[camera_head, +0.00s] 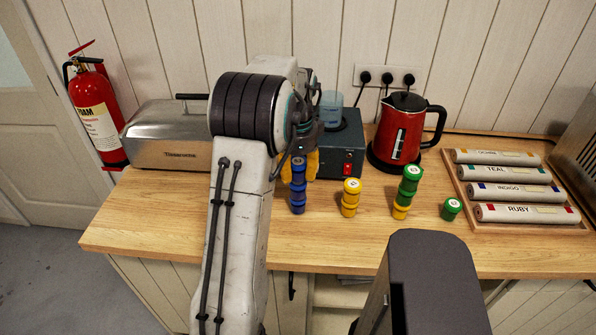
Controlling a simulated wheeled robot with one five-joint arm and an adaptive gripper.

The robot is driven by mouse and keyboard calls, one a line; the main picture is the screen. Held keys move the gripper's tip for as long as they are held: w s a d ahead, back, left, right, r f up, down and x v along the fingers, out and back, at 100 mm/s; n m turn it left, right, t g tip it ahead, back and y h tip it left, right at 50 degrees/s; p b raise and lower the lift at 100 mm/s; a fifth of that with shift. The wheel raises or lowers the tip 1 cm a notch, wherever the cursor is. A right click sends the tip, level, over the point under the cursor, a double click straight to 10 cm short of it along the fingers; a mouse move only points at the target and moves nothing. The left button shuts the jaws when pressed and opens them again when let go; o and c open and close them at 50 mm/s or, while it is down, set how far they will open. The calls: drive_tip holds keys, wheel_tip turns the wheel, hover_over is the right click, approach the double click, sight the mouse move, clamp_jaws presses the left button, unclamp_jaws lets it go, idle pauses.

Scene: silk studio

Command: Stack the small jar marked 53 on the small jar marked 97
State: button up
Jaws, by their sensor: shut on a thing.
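My gripper (299,168) has orange fingers beside the top of a blue column of small jars. It is shut on the top blue jar (298,163). More blue (298,194) shows straight below that jar, down to the worktop; I cannot tell whether the held jar touches it. To the right stand a yellow stack (350,198), a stack of green jars (408,183) over a yellow jar (400,211), and a single green jar (452,209). The lid numbers are too small to read, so I cannot tell which jars are 53 and 97.
Behind are a steel case (165,140), a dark blue box (343,140) with a translucent cup (330,108), and a red kettle (398,130). A wooden tray (468,205) of labelled rolls lies right. The wooden worktop (330,250) is clear in front of the jars.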

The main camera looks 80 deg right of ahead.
sight(298, 161)
drive_tip(key=shift+f+b, duration=0.35)
drive_tip(key=shift+f, duration=0.2)
drive_tip(key=o, duration=1.2)
drive_tip(key=shift+r, duration=0.15)
wheel_tip(298, 161, up, 11)
drive_tip(key=shift+w+r, duration=0.1)
drive_tip(key=shift+r, duration=0.35)
